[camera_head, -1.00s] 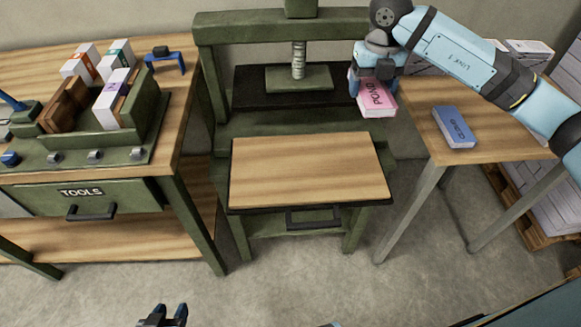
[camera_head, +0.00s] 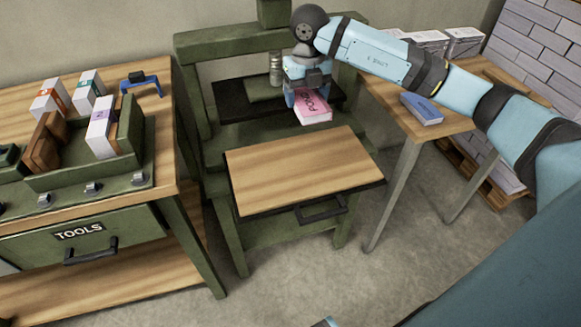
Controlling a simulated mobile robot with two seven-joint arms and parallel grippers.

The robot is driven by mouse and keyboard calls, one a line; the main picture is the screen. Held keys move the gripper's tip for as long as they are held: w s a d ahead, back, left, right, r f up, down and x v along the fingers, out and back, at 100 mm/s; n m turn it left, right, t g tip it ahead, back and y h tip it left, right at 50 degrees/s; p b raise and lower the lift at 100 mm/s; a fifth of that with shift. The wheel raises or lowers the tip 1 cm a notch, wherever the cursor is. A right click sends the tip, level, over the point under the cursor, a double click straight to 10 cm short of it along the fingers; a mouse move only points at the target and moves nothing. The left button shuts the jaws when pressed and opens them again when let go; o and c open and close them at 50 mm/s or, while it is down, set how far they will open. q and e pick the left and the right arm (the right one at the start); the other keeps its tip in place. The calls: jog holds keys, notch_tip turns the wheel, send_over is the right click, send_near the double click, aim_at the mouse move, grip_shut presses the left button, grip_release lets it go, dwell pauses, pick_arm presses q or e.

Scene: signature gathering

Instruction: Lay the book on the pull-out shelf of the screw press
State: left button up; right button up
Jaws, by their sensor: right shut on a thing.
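A pink book marked POND (camera_head: 314,109) is held in my right gripper (camera_head: 303,97), which is shut on it. The book hangs in the air near the back edge of the pull-out shelf, in front of the press. The wooden pull-out shelf (camera_head: 290,175) of the green screw press (camera_head: 195,50) is out and bare, with a black handle at its front. The press screw and platen are partly hidden behind my right arm.
A blue book (camera_head: 421,108) lies on the right table (camera_head: 455,124), with paper stacks (camera_head: 425,42) behind it. The floor in front is clear.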

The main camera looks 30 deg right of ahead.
aim_at(301, 163)
jog(key=shift+a+f, duration=0.2)
jog(key=shift+a, duration=0.05)
notch_tip(301, 163, down, 20)
jog(key=shift+r+b, duration=0.1)
jog(key=shift+b, duration=0.2)
